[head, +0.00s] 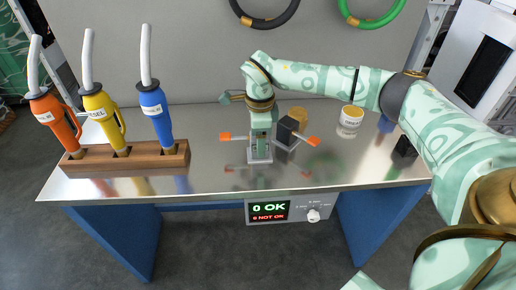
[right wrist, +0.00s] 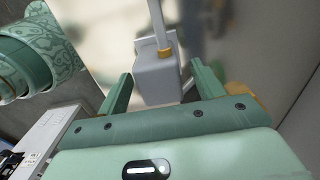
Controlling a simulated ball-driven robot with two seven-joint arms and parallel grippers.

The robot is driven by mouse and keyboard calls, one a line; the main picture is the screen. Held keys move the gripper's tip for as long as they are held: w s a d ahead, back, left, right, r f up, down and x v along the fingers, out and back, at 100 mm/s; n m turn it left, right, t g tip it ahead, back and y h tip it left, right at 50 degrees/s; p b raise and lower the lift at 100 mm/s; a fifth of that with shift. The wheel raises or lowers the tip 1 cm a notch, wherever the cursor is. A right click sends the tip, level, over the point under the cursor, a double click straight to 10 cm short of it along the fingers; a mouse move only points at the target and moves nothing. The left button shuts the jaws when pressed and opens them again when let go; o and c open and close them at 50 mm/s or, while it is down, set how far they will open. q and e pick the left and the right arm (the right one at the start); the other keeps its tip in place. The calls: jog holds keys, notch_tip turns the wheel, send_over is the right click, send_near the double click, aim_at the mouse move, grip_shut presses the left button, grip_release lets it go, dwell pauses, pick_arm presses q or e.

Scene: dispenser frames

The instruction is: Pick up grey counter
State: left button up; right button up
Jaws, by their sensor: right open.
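The grey counter (right wrist: 157,82) is a grey block with a yellow ring and a pale rod, in the middle of the right wrist view. My right gripper (right wrist: 160,88) is open, with one green finger on each side of the block. Gaps show between the fingers and the block, so they look apart from it. In the head view my right arm comes in from the right and its gripper (head: 261,130) points down over the middle of the steel table, hiding most of the counter. My left gripper is not in view.
The steel table (head: 215,125) holds a wooden block (head: 130,160) with orange, yellow and blue nozzles at left. A dark box (head: 287,130) stands close right of the gripper. A white and yellow cup (head: 349,122) stands further right. A display (head: 268,210) hangs on the front edge.

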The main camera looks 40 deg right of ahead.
notch_tip(320, 180, down, 2)
jog(key=shift+f, duration=0.15)
jog(key=shift+c, duration=0.4)
jog(key=c, duration=1)
jog(key=shift+r, duration=0.2)
jog(key=shift+c, duration=1)
jog(key=shift+r, duration=0.1)
